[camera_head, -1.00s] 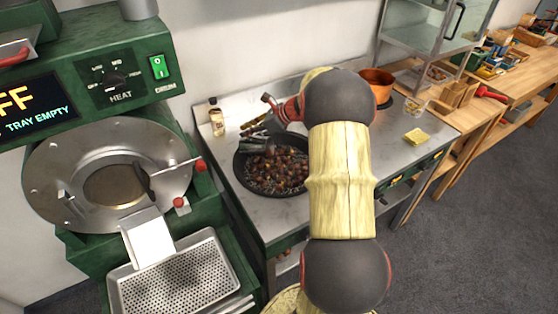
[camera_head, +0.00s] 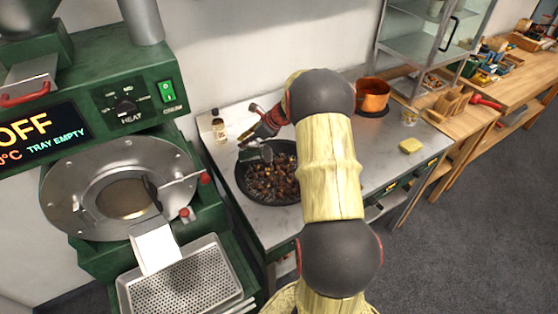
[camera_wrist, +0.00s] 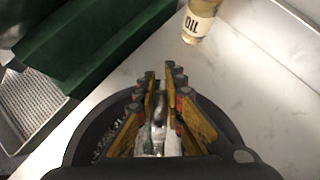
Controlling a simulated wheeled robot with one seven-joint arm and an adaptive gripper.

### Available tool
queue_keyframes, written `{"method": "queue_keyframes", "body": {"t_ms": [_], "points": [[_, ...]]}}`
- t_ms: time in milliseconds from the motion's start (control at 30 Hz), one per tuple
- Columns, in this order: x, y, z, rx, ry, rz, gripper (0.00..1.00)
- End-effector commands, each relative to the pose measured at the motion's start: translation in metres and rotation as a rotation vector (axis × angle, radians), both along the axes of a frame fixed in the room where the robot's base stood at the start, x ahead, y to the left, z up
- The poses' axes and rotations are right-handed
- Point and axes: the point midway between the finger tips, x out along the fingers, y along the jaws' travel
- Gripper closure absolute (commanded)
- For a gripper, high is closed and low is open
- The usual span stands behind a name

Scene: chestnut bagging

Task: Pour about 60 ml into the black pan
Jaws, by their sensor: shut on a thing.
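The black pan (camera_head: 239,181) sits on the steel counter with dark brown chestnuts (camera_head: 270,185) in it. My gripper (camera_head: 254,148) is over the pan's back left part. In the wrist view my gripper (camera_wrist: 163,85) has its yellow fingers closed around a small shiny, clear or silvery thing (camera_wrist: 158,140). Its shape and contents are mostly hidden by the fingers, and I cannot tell how far it is tilted. The pan's dark rim (camera_wrist: 75,150) shows below the gripper. An oil bottle (camera_head: 218,127) stands upright behind the pan; its label shows in the wrist view (camera_wrist: 199,20).
The green roaster (camera_head: 120,200) with its perforated tray (camera_head: 190,285) stands close on the left. A copper pot (camera_head: 372,97) is at the counter's back right, with a yellow sponge (camera_head: 411,146) nearer the front. The counter (camera_head: 385,165) between them is mostly clear.

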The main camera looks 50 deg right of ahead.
Motion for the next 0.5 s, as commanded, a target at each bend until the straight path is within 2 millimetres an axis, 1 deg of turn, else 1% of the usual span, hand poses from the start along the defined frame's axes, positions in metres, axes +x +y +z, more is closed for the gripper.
{"method": "queue_keyframes", "body": {"t_ms": [33, 200, 367, 500], "points": [[0.002, 0.002, 0.009, -0.007, 0.020, 0.003, 1.00], [0.006, 0.003, 0.006, -0.034, 0.082, 0.002, 1.00], [0.007, 0.002, -0.001, -0.042, 0.098, 0.000, 1.00], [0.007, 0.003, -0.001, -0.046, 0.109, 0.002, 1.00]]}}
